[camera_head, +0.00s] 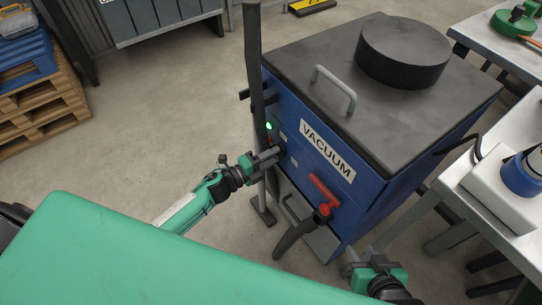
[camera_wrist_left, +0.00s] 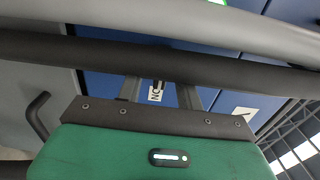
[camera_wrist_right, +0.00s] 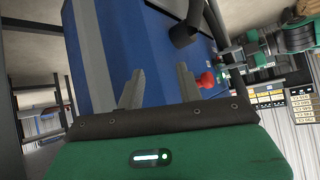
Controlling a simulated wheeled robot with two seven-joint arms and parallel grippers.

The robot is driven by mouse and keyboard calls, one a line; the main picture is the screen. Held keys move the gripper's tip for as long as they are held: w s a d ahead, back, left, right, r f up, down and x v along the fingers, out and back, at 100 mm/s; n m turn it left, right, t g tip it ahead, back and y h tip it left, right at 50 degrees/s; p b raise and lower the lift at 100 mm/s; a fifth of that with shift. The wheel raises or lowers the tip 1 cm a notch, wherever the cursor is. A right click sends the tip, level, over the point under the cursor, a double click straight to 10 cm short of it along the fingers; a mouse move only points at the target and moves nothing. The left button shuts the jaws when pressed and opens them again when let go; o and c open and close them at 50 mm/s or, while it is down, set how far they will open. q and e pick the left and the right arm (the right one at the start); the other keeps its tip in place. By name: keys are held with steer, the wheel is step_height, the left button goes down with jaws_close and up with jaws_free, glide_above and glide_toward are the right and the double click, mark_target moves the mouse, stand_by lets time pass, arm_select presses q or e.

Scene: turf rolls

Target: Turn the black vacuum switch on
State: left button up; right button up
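The blue vacuum cabinet (camera_head: 378,190) stands at the centre right, with a white VACUUM label (camera_head: 327,150) on its front. My left gripper (camera_head: 277,153) is at the upper left part of that front. In the left wrist view its two fingers (camera_wrist_left: 160,95) are apart. A small black switch (camera_wrist_left: 158,84) shows between them, above a white label, partly hidden by a dark pole. I cannot tell whether the fingers touch it. In the head view the gripper hides the switch. My right gripper (camera_head: 362,258) is low in front of the cabinet's right side; its fingers (camera_wrist_right: 160,90) are apart and empty.
A dark upright pole (camera_head: 256,90) stands close by my left gripper. A green light (camera_head: 268,126) glows on the cabinet. A red handle (camera_head: 323,190) with a dark hose projects from the front. A white table (camera_head: 460,185) is at the right.

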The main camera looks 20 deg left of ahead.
arm_select(q)
steer(key=v, duration=1.3)
steer(key=shift+s+a+p, duration=0.25)
steer(key=shift+p, duration=0.1)
arm_select(e)
steer(key=shift+s+d+g+h, duration=0.3)
steer(key=shift+d+g, duration=0.2)
steer(key=shift+d, duration=0.1)
